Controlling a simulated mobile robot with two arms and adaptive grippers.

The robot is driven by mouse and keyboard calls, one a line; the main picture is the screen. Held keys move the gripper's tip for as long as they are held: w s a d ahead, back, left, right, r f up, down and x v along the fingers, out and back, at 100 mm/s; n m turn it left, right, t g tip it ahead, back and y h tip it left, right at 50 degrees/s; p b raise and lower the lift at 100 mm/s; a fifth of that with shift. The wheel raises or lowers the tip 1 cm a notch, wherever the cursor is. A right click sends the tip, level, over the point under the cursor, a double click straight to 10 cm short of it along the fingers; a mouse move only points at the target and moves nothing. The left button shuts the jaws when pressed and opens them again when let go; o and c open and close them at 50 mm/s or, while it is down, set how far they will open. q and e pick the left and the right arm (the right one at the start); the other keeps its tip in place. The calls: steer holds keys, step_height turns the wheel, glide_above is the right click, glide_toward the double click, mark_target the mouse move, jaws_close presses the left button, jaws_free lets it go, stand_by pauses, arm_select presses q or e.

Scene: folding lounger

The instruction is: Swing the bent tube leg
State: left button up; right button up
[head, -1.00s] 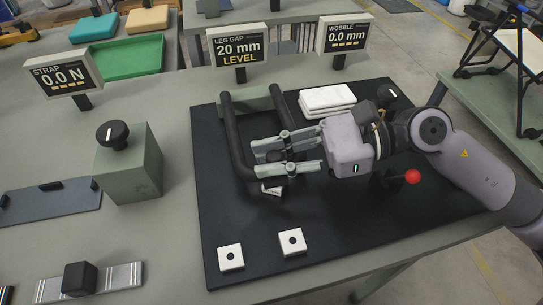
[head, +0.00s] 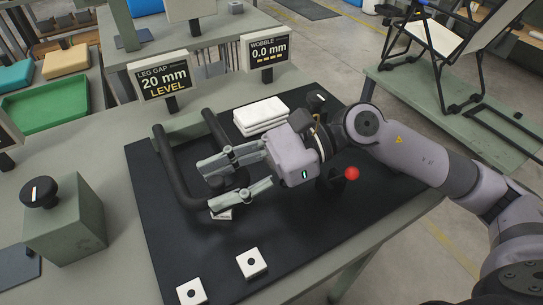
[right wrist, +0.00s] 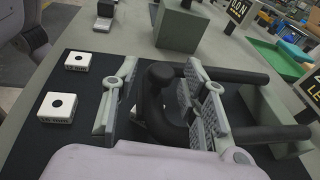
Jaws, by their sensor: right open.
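The bent tube leg (head: 170,175) is a thick black U-shaped tube. In the head view it lies over the black mat, its two arms running back to a grey-green block (head: 186,122). My right gripper (head: 208,186) is open at the near bend of the tube, its fingers spread apart. In the right wrist view the gripper (right wrist: 158,92) has the curved black end of the tube (right wrist: 160,105) between its fingers, with a visible gap to the left finger. Contact with the right finger is unclear. My left gripper is not in view.
A black mat (head: 215,250) covers the bench. Two white square pads (head: 252,263) lie in front, and stacked white pads (head: 261,114) behind. A red-knobbed lever (head: 351,173) stands beside my right gripper. A grey-green box with a black knob (head: 65,220) is at left. Displays read 20 mm LEVEL and 0.0 mm.

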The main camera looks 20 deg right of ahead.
steer(key=v, duration=0.9)
steer(key=shift+d, duration=0.4)
steer(key=shift+d+r, duration=0.15)
steer(key=shift+d, duration=0.35)
